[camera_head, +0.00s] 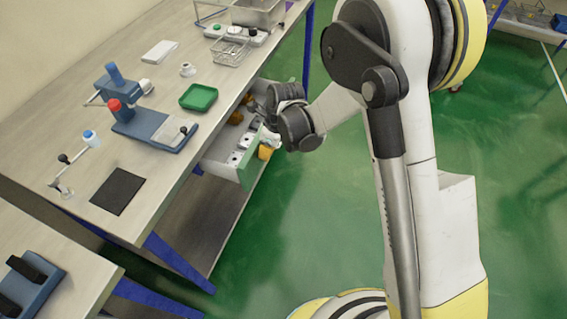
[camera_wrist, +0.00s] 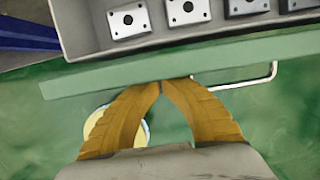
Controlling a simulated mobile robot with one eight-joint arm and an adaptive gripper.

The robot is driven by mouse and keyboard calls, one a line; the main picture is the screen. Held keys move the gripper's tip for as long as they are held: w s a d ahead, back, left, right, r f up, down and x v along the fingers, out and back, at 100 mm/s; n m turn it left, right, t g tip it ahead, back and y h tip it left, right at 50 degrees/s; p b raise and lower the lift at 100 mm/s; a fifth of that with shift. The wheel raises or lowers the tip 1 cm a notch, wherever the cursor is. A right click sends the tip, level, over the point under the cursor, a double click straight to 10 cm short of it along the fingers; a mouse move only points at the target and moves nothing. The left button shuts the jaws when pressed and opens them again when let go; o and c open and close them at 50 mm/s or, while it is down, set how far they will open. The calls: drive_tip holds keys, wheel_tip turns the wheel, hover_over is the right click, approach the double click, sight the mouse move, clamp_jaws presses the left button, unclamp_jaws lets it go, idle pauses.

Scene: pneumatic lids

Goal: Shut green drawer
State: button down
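The green drawer (camera_head: 243,172) stands pulled out from under the workbench in the head view, with metal parts and other pieces inside. In the wrist view its green front panel (camera_wrist: 90,82) runs across the picture, with a thin pale handle (camera_wrist: 262,79) on its outer side. My gripper (camera_wrist: 160,88) is outside the drawer, with its two orange fingers together and their tips at the front panel. No object shows between the fingertips; whether they touch the panel I cannot tell. In the head view my gripper (camera_head: 266,150) is beside the drawer front and partly hidden by my wrist.
The workbench (camera_head: 160,190) holds a blue press (camera_head: 150,125), a green tray (camera_head: 198,97), a black mat (camera_head: 117,190) and a wire basket (camera_head: 230,52). Blue legs support the bench. The green floor right of the drawer is clear apart from my own body.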

drive_tip(key=w+a, duration=0.1)
drive_tip(key=a, duration=0.2)
drive_tip(key=w+a, duration=0.1)
drive_tip(key=a, duration=0.2)
drive_tip(key=w+a, duration=0.1)
drive_tip(key=a, duration=0.2)
drive_tip(key=shift+w+a, duration=0.2)
drive_tip(key=shift+w, duration=0.1)
drive_tip(key=shift+d, duration=0.1)
